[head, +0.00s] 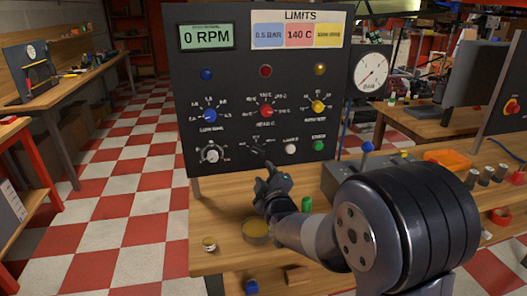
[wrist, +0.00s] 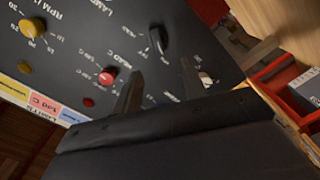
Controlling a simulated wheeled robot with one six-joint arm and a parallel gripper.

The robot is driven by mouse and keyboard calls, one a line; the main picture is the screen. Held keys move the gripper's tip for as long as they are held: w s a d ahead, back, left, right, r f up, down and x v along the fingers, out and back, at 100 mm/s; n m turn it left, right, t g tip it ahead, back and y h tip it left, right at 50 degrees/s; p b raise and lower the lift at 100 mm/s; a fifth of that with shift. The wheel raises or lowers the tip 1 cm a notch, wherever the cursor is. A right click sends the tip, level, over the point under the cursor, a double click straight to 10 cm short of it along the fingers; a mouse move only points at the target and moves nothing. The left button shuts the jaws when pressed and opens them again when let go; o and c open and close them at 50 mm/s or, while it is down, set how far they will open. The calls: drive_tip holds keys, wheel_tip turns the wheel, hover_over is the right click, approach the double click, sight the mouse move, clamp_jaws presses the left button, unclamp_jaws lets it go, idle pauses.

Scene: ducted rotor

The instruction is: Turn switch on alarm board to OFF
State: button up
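The alarm board (head: 225,78) is an upright black panel with a "0 RPM" display and a "LIMITS" strip. Its black switch (head: 257,150) sits in the bottom row, between a white dial and a white button. My gripper (head: 268,172) is just in front of and below it, partly hiding that area. In the wrist view the board appears upside down, and the black switch (wrist: 157,40) stands beyond the fingers, apart from them. My gripper (wrist: 158,87) is open, with nothing between its fingers. The switch's position markings are too small to read.
Blue (head: 209,116), red (head: 266,110) and yellow (head: 318,106) knobs sit above the switch. The white dial (head: 212,153), white button (head: 290,149) and green button (head: 318,146) flank it. A tin (head: 255,232) and a green cylinder (head: 306,204) stand on the bench below.

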sight(255, 152)
drive_tip(key=p+x, duration=0.1)
drive_tip(key=x, duration=1)
drive_tip(key=shift+w+r+p, duration=0.1)
drive_tip(key=shift+w+p, duration=0.05)
drive_tip(key=shift+p, duration=0.15)
clamp_jaws()
